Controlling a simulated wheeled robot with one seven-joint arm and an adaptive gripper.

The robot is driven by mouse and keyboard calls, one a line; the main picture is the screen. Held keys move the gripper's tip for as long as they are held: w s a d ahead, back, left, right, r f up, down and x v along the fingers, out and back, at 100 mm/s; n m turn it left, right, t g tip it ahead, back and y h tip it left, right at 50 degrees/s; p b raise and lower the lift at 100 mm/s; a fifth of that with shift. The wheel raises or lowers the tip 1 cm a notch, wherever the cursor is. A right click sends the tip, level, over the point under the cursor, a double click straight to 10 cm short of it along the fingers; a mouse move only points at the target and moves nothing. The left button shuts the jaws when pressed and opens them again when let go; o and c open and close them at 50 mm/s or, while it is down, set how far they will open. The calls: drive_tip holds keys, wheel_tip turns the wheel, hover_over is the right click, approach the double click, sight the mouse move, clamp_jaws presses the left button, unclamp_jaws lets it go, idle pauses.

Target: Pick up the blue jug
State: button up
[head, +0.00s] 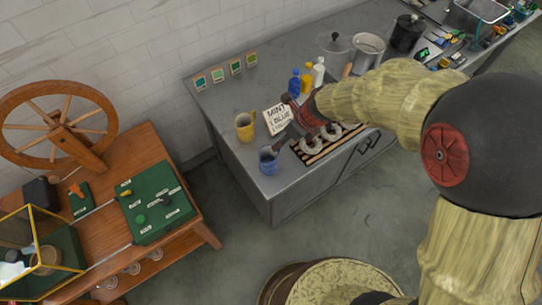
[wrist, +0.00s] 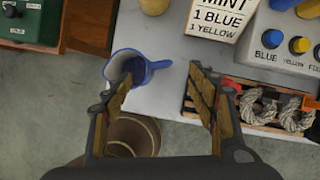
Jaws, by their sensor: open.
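The blue jug (head: 268,161) stands upright at the front left corner of the grey counter (head: 240,178). In the wrist view the blue jug (wrist: 122,62) is seen from above, its handle pointing right. My gripper (wrist: 160,88) is open and empty. Its left finger overlaps the jug's lower edge in that view, and the handle lies between the two finger lines. In the head view my gripper (head: 290,137) is just right of the jug, partly hidden by my arm. I cannot tell whether it touches the jug.
A yellow jug (head: 244,127) stands behind the blue one. A sign (head: 277,115) reads MINT, 1 BLUE, 1 YELLOW. A wooden rack with pale skeins (wrist: 290,115) lies to the right. Blue, yellow and white bottles (head: 307,78) stand behind. A wooden bench (head: 110,225) is left, across open floor.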

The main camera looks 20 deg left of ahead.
drive_tip(key=s+x, duration=0.1)
drive_tip(key=x, duration=0.2)
drive_tip(key=b, duration=0.4)
hover_over(272, 157)
drive_tip(key=w+d, duration=0.1)
drive_tip(key=w, duration=0.1)
drive_tip(key=shift+m, duration=0.3)
wheel_tip(272, 157, down, 5)
drive_tip(key=shift+s+d+f, duration=0.15)
drive_tip(key=shift+c, duration=1.2)
clamp_jaws()
